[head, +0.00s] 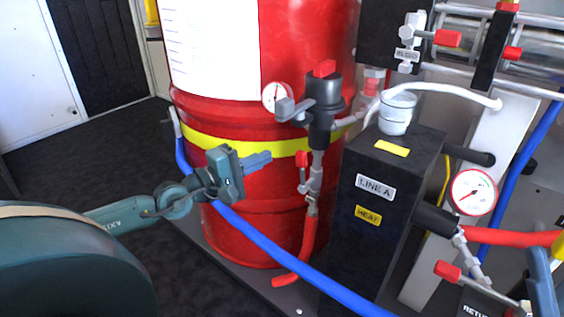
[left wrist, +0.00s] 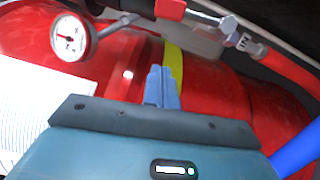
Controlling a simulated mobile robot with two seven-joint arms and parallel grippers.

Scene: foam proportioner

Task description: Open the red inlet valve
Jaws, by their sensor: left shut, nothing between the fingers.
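A small valve with a red handle (head: 302,160) sits on the vertical fitting between the dark pump head and a red hose, in front of the red drum (head: 270,200). A red handle (left wrist: 170,8) shows at the top edge there, beyond the fingertips.
A gauge (head: 276,96) sits above the left gripper. The black LINE A box (head: 375,215) stands right of the valve. A blue hose (head: 275,245) crosses below. Other red-handled valves show at the upper right (head: 447,38) and lower right (head: 447,271). Floor is clear at left.

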